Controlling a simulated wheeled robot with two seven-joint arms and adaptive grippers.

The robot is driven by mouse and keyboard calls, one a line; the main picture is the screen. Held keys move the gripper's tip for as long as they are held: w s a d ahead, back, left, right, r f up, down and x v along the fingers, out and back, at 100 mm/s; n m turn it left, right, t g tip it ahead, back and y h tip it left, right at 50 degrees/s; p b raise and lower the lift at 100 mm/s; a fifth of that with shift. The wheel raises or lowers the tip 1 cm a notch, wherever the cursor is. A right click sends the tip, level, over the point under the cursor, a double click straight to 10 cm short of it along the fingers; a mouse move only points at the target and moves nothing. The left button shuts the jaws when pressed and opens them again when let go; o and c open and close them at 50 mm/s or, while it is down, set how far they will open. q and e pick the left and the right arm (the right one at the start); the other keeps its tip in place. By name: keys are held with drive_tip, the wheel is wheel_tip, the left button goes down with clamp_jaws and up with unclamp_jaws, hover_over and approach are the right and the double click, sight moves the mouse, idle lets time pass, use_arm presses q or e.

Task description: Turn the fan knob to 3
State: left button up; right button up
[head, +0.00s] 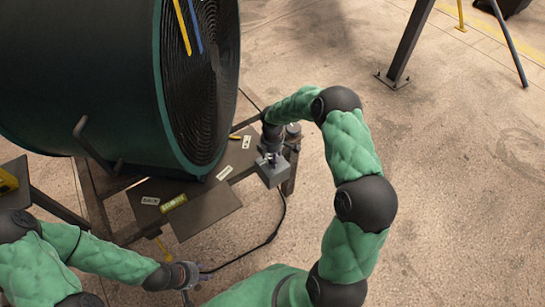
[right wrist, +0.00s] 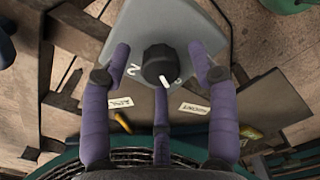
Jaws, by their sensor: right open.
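The fan knob (right wrist: 158,65) is black and round, on a light grey panel (right wrist: 178,22). Its white pointer line aims down and slightly right in the right wrist view. A white 2 is printed left of the knob, and another partly hidden mark shows at its lower right. My right gripper (right wrist: 160,68) is open, its purple fingers on either side of the knob with gaps. In the head view my right gripper (head: 271,150) is at the grey control box (head: 272,174). My left gripper (head: 188,282) is low in the head view, away from the box; its jaws are unclear.
The large dark green drum fan (head: 90,80) with its black grille fills the upper left. A metal stand (head: 205,208) below it carries white labels and a yellow-green item (head: 173,203). A black cable (head: 277,230) runs from the box. Open floor lies right.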

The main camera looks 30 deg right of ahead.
drive_tip(key=shift+c, duration=0.3)
drive_tip(key=c, duration=1.1)
